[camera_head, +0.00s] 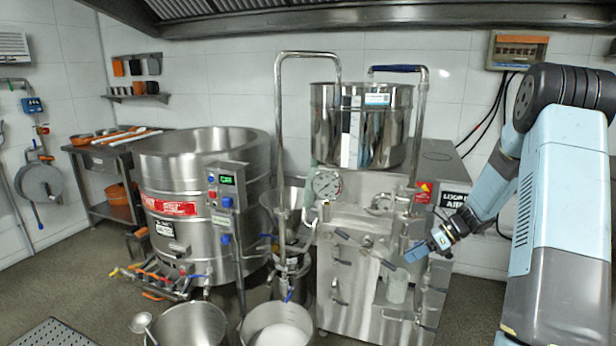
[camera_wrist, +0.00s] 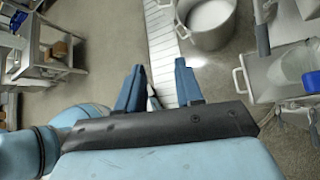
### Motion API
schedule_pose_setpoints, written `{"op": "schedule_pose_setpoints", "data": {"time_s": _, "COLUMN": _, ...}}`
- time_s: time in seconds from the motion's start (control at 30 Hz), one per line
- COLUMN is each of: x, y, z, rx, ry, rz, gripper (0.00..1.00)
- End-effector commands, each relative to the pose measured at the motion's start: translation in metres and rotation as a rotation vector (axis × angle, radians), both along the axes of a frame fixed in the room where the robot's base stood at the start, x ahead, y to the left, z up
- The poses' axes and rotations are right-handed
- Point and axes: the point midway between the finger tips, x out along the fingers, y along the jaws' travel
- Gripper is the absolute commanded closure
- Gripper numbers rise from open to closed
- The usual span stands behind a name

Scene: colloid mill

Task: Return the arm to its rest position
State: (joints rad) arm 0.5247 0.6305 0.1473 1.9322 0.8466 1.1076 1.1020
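My arm reaches in from the right in the head view, bent at the elbow. My gripper (camera_head: 418,252) points down and left, in front of the steel colloid mill cabinet (camera_head: 350,270). In the wrist view my gripper (camera_wrist: 160,88) shows two blue fingers spread apart, with floor and a drain strip visible between and beyond them. Nothing is held between the fingers. A clear container (camera_head: 397,287) stands at the cabinet front below the gripper, apart from it.
A large steel kettle (camera_head: 190,190) stands left of the mill. Two steel pots (camera_head: 190,325) (camera_head: 277,328) are on the floor in front. A steel side table (camera_head: 105,212) is at the far left. A hood (camera_head: 380,18) hangs overhead. Open floor lies at the lower left.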

Motion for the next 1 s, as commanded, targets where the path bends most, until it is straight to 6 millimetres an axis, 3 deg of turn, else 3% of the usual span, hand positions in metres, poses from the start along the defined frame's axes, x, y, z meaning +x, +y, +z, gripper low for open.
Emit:
{"op": "schedule_pose_setpoints", "data": {"time_s": 0.1, "x": -0.014, "y": 0.013, "z": 0.033, "rx": -0.078, "ry": -0.090, "rz": 0.109, "gripper": 0.64}}
{"op": "schedule_pose_setpoints", "data": {"time_s": 0.5, "x": -0.072, "y": 0.050, "z": 0.121, "rx": -0.314, "ry": -0.370, "rz": 0.481, "gripper": 0.64}}
{"op": "schedule_pose_setpoints", "data": {"time_s": 1.0, "x": -0.163, "y": 0.081, "z": 0.205, "rx": -0.590, "ry": -0.695, "rz": 0.953, "gripper": 0.64}}
